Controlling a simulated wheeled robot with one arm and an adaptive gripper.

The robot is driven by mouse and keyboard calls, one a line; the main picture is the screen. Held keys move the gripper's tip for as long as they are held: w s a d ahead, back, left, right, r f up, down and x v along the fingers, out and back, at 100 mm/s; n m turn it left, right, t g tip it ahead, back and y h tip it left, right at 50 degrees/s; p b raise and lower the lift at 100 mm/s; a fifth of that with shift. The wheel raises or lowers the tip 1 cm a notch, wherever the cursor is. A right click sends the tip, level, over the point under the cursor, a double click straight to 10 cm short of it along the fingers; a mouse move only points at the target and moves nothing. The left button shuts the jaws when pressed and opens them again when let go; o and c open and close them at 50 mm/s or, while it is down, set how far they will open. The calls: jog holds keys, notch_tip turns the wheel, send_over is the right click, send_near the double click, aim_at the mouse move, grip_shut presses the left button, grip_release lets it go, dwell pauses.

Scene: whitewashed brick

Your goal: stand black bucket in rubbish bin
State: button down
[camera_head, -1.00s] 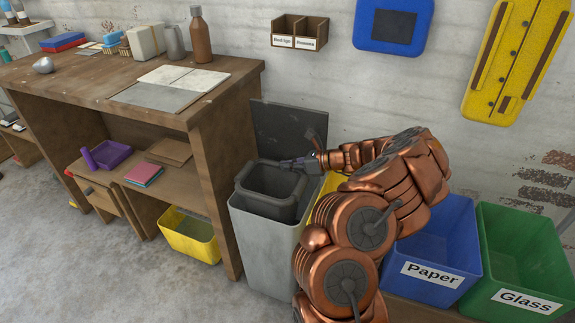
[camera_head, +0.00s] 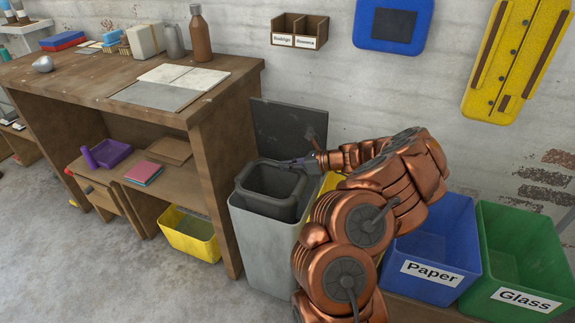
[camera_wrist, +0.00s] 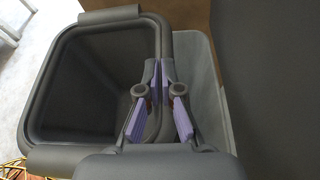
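The black bucket (camera_head: 272,181) is upright inside the mouth of the grey rubbish bin (camera_head: 262,250), its rim a little above the bin's edge. Its lower part is hidden. In the wrist view the bucket (camera_wrist: 88,85) fills the left, and the pale bin wall (camera_wrist: 203,85) shows on the right. My gripper (camera_head: 293,162) is at the bucket's right rim. In the wrist view my gripper (camera_wrist: 161,75) has its purple-padded fingers on either side of that rim, tips close together, shut on it. Whether the bucket rests on the bin's floor is hidden.
The bin's dark lid (camera_head: 288,128) stands open behind it. A wooden workbench (camera_head: 220,135) is close on the left, with a yellow crate (camera_head: 190,240) below. A blue paper bin (camera_head: 432,255) and a green glass bin (camera_head: 520,250) stand to the right.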

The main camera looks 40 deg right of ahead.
jog(key=shift+f, duration=0.2)
dwell(0.4)
jog(key=c, duration=1.2)
grip_release()
jog(key=shift+c, duration=0.2)
notch_tip(320, 180, up, 10)
jog(key=shift+r, duration=0.1)
jog(key=shift+a, duration=0.1)
